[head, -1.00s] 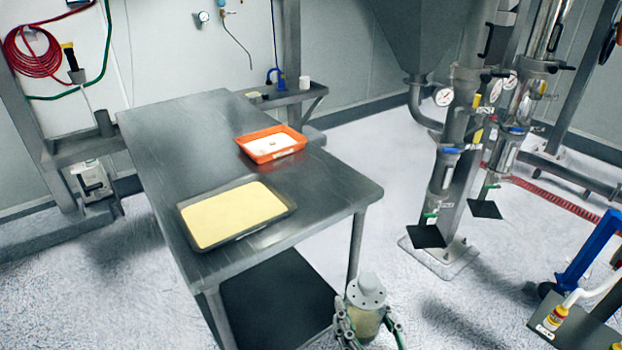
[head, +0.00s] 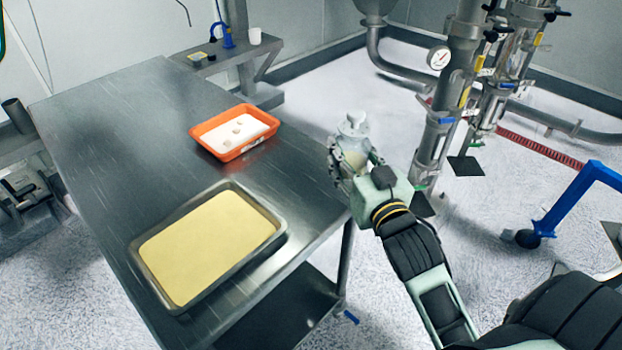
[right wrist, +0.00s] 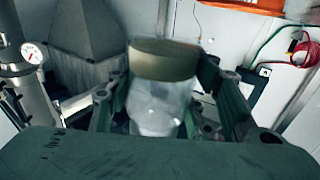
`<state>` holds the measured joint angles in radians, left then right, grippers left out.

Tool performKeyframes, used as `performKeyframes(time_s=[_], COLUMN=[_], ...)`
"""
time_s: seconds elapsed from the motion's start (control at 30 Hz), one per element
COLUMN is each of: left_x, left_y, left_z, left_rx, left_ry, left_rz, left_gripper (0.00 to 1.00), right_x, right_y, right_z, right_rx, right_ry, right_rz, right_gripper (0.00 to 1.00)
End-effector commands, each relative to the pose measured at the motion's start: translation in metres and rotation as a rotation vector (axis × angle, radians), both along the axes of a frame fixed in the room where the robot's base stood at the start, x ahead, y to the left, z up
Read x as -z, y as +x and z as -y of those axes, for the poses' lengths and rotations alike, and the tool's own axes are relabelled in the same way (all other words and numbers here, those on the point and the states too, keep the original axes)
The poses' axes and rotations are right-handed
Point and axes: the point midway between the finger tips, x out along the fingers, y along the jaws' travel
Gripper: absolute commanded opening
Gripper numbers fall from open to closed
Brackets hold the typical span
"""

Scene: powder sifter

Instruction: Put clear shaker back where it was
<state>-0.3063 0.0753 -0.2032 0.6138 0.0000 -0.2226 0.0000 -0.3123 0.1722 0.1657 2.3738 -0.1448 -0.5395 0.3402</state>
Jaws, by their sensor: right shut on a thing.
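The clear shaker (head: 353,140) has a pale perforated top and yellowish powder inside. My right gripper (head: 350,160) is shut on it and holds it in the air, just off the right edge of the steel table (head: 110,140). In the right wrist view the shaker (right wrist: 163,85) sits between the fingers of the gripper (right wrist: 165,95), somewhat blurred. My left gripper is not in view.
A tray of yellow material (head: 283,243) lies on the near part of the table. An orange tray (head: 208,125) with white contents is behind it. A small side shelf (head: 225,58) holds a blue item and a white cup (head: 255,36). Steel pipes (head: 440,110) stand to the right.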

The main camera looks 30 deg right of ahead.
Motion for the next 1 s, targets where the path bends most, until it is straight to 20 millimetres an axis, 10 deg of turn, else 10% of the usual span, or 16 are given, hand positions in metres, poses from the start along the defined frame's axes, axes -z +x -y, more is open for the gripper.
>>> performKeyframes(time_s=[0.4, 1.0], left_x=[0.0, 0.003], left_y=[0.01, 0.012], left_z=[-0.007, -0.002], left_rx=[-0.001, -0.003], left_ry=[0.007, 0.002], left_rz=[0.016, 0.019], left_gripper=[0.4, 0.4], right_x=[0.046, 0.088], right_y=[0.052, 0.054], right_z=[-0.058, -0.061], right_rx=[-0.001, -0.002], right_ry=[0.001, -0.002], right_rz=[0.002, 0.003], right_gripper=[0.18, 0.18])
